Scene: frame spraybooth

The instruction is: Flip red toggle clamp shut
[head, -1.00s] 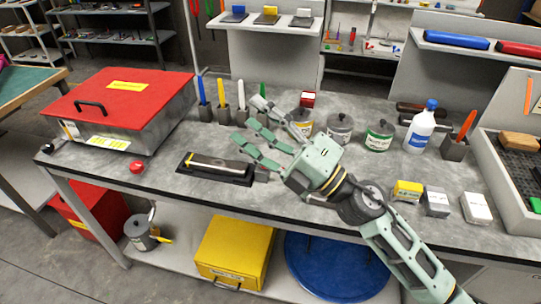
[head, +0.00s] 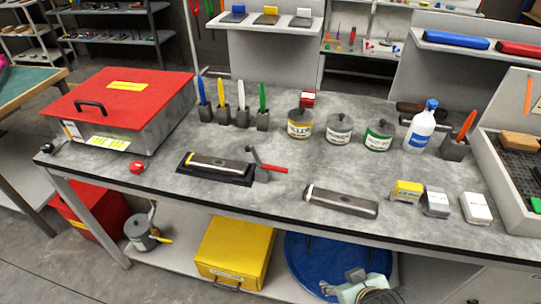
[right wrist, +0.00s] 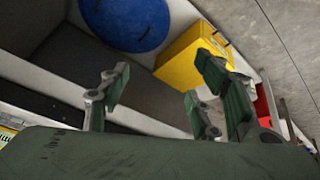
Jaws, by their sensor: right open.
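The toggle clamp (head: 262,171) stands at the right end of a black fixture (head: 222,178) on the grey workbench. Its red handle (head: 277,169) points right, nearly level, and its grey metal arm stands up and leans left. A grey bar with a yellow end (head: 215,162) lies in the fixture. My right gripper (head: 352,283) is low at the bottom of the head view, in front of the bench and well away from the clamp. In the right wrist view its fingers (right wrist: 160,88) are spread and empty. My left gripper is not in view.
A second grey bar (head: 341,202) lies at the bench's front edge. Tins, a spray bottle (head: 420,127) and upright coloured tools stand behind. A red-lidded box (head: 120,97) is at left. A yellow box (head: 235,251) and blue disc (head: 320,265) sit on the lower shelf.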

